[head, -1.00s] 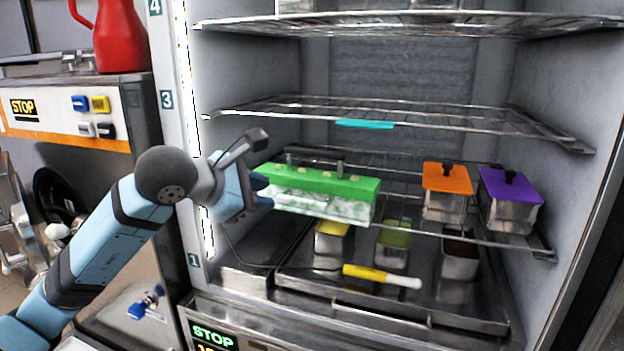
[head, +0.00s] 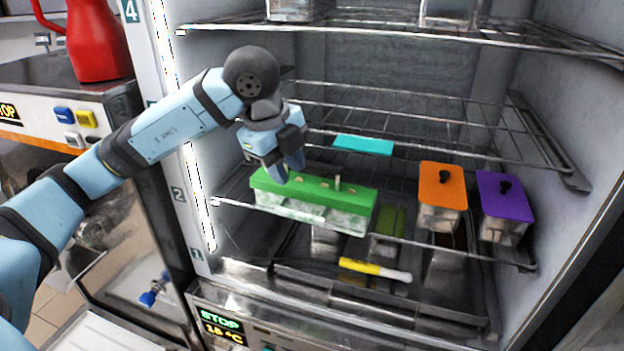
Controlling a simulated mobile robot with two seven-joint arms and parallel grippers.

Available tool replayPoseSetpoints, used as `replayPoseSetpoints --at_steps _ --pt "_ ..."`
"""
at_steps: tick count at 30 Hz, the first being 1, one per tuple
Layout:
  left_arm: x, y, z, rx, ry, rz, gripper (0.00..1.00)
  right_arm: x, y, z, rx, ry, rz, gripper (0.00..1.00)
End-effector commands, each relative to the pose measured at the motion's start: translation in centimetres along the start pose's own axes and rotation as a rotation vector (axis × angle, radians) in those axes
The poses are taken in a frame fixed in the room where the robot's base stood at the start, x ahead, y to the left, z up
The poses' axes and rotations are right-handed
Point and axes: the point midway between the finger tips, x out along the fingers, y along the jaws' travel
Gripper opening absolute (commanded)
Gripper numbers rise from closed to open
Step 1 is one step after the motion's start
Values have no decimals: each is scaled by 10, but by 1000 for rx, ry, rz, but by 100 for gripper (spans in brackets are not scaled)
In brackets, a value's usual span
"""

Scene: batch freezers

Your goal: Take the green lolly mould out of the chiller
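The green lolly mould (head: 345,213) is a long block with a bright green top and frosted, whitish clear sides. It sits on a low wire rack in the open chiller. A few small pegs or spots show along its top. My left gripper (head: 288,170) points down over the left part of the mould's top, its fingertips at or just above the green surface. I cannot tell whether they touch it, and the gap between the fingers is hidden by the viewing angle. My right gripper is not in view.
An orange-lidded tub (head: 441,190) and a purple-lidded tub (head: 503,200) stand right of the mould on the same rack. A turquoise piece (head: 363,146) lies on the rack above. A yellow-handled tool (head: 360,266) lies below. A red jug (head: 98,42) stands outside.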

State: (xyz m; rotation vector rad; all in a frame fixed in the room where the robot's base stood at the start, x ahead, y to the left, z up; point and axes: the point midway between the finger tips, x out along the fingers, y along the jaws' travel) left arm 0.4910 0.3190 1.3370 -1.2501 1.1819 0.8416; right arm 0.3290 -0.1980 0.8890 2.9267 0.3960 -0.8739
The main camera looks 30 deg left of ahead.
Motion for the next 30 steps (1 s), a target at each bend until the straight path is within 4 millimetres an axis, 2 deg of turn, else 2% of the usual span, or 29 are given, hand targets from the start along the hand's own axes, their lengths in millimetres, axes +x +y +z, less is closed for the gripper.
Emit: replayPoseSetpoints --at_steps 1,4,8,11,21,30 --pt "-10 -2 0 -81 -11 26 31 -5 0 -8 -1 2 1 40" --pt "-14 -1 1 -210 -29 66 31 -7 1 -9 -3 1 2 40" --pt "-12 1 1 -286 -41 89 31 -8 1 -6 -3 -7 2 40" --pt "1 2 2 -297 -43 95 31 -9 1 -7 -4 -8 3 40" --pt "61 7 4 -295 -41 91 31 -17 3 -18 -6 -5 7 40" --pt "85 8 6 -294 -41 92 31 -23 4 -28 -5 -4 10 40"
